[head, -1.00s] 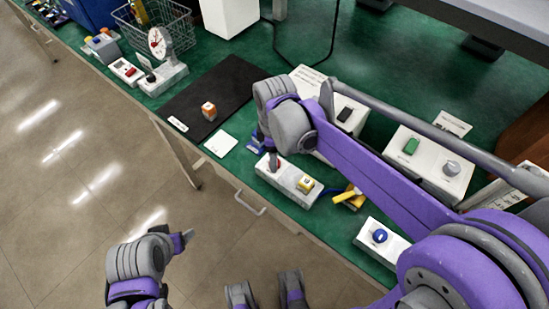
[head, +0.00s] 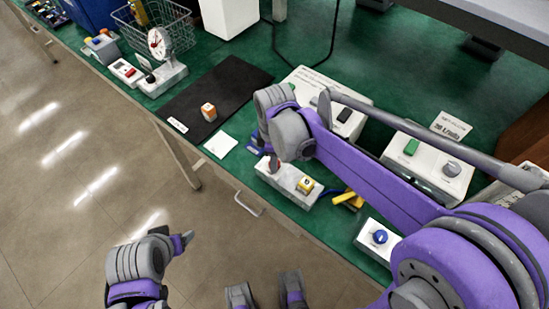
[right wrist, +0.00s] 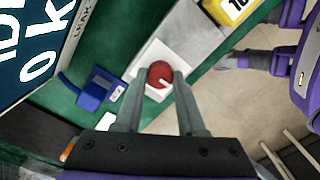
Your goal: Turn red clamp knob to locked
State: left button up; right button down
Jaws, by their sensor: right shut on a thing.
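The round red clamp knob (right wrist: 160,74) has a pale pointer line toward the lower right in the right wrist view. It sits on a white and grey block (head: 287,180) near the bench's front edge. My right gripper (right wrist: 160,77) points at the knob with one finger on each side, shut on it. In the head view, the wrist hides most of this gripper, and the knob shows only partly (head: 274,164). My left arm's wrist is at the lower left, over the floor.
A yellow block with a number (head: 305,185) sits on the same base, right of the knob. A blue item (right wrist: 93,91) lies close by. A blue knob unit (head: 379,237), a yellow tool (head: 347,199) and a black mat (head: 228,83) are around on the green bench.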

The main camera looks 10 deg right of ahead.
jog(key=shift+m, duration=0.4)
jog(key=m, duration=0.3)
jog(key=shift+m, duration=0.3)
jog(key=m, duration=0.4)
jog(key=shift+m+p, duration=0.3)
jog(key=m, duration=0.4)
jog(key=shift+m, duration=2.5)
jog(key=c, duration=0.5)
grip_release()
